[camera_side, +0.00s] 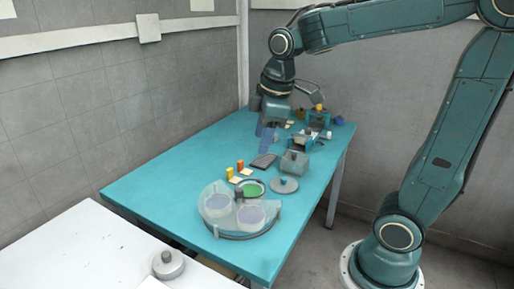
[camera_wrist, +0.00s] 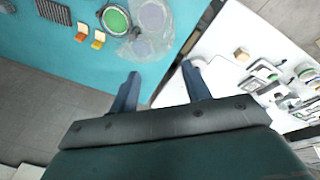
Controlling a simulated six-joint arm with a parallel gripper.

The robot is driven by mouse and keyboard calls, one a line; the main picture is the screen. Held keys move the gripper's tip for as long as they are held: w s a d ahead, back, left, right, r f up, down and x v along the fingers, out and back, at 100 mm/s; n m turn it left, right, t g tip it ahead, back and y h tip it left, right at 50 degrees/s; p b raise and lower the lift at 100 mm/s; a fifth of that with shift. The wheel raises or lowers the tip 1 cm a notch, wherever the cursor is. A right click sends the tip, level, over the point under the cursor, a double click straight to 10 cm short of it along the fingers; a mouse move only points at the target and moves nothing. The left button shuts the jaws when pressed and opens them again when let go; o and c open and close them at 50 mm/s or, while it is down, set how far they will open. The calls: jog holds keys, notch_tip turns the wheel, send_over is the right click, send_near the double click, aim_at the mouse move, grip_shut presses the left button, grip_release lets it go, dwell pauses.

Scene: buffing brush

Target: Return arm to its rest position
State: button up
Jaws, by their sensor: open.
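My gripper (camera_side: 268,138) hangs from the arm above the far half of the teal table (camera_side: 150,190) in the side view, with its fingers pointing down. In the wrist view the two fingers of my gripper (camera_wrist: 161,78) stand well apart, with nothing between them. The gap between them looks onto the teal table's edge and the floor strip beside it. I cannot make out a buffing brush for certain in either view.
A clear round tray (camera_side: 228,231) with two pale discs sits at the table's near end, beside a green-centred dish (camera_side: 252,188). A grey lidded disc (camera_side: 284,185) and a grey box (camera_side: 294,163) lie behind. A white table (camera_side: 80,250) stands nearby.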

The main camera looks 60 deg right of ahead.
jog(key=s+a+m+t, duration=0.2)
jog(key=s+a+m, duration=0.2)
jog(key=s, duration=0.9)
jog(key=m, duration=0.3)
jog(key=shift+t, duration=0.3)
